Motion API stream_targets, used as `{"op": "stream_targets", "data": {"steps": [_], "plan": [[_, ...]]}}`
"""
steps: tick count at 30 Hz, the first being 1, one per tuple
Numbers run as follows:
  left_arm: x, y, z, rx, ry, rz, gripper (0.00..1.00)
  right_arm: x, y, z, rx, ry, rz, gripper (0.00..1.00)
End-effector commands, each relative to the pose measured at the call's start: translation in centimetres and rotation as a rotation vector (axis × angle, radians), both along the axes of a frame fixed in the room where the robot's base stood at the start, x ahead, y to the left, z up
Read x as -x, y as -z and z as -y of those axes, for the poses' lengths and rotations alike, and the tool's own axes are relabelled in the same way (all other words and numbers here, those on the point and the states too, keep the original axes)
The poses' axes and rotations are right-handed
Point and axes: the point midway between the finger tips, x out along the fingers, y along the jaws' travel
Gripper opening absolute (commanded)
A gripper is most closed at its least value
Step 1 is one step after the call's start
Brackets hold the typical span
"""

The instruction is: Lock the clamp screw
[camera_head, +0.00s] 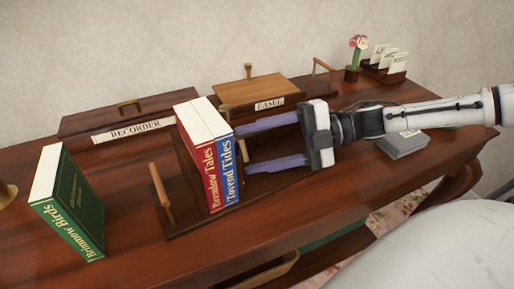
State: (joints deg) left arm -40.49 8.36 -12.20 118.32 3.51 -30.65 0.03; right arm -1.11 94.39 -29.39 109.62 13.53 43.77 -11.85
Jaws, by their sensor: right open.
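No part is marked as the clamp screw, and I cannot tell which one it is. A low wooden rack (185,222) holds a red book (197,150) and a blue book (226,170) upright side by side. A light wooden handle (162,195) stands tilted at the rack's left end. Another wooden handle (323,66) stands beside the easel box. My right gripper (243,149) comes in from the right with its two purple fingers spread. Its tips are close to the blue book's right side; contact is unclear. My left gripper is out of view.
A green book (72,208) stands at the left of the desk (120,266). Behind are a recorder case (110,118) and an easel box (255,105). A grey box (403,143), a flower pot (352,74) and a letter holder (386,75) are to the right.

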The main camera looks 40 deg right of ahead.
Motion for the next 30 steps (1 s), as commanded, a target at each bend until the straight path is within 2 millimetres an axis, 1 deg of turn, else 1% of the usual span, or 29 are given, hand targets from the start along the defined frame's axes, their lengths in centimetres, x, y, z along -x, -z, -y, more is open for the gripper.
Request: {"op": "stream_targets", "data": {"steps": [2,9,15,20,26,30], "plan": [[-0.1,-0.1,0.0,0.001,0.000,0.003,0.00,0.0,0.0,0.0,0.000,0.000,0.000,0.56],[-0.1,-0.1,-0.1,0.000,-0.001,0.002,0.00,0.0,0.0,0.0,0.001,0.000,0.000,0.16],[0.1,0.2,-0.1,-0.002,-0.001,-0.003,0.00,0.0,0.0,0.0,0.000,-0.001,-0.009,0.15],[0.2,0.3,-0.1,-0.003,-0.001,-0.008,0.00,0.0,-0.1,0.0,-0.006,-0.001,-0.053,0.15],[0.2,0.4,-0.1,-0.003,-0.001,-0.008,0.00,-0.1,-0.1,0.1,-0.022,-0.001,-0.173,0.15],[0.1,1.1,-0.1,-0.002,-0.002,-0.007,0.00,-0.2,0.0,0.1,-0.037,-0.001,-0.290,0.15]]}}
